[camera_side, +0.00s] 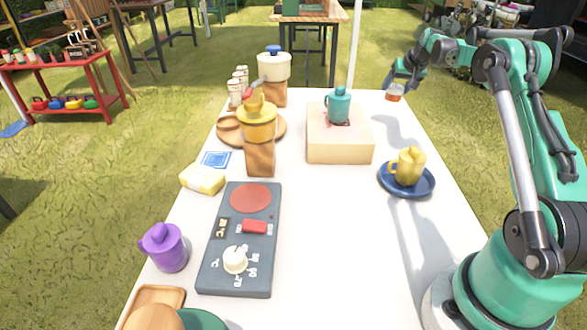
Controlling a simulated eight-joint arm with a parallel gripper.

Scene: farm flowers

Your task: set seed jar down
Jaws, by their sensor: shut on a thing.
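The seed jar (395,92) is a small clear jar with an orange-red band, seen at the upper right of the side view. My gripper (395,82) is shut on it from above. The jar hangs upright or nearly so, in the air by the far right corner of the white table (330,225). A shadow lies on the tabletop to its left. The fingertips are small and partly hidden, so their exact grip on the jar is unclear.
A pale block (340,148) bearing a teal mug (339,105) stands left of the jar. A yellow mug (408,166) sits on a blue saucer (430,184) nearer the front. A hot plate (240,240) and yellow-lidded grinder (258,135) occupy the left. The front right tabletop is clear.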

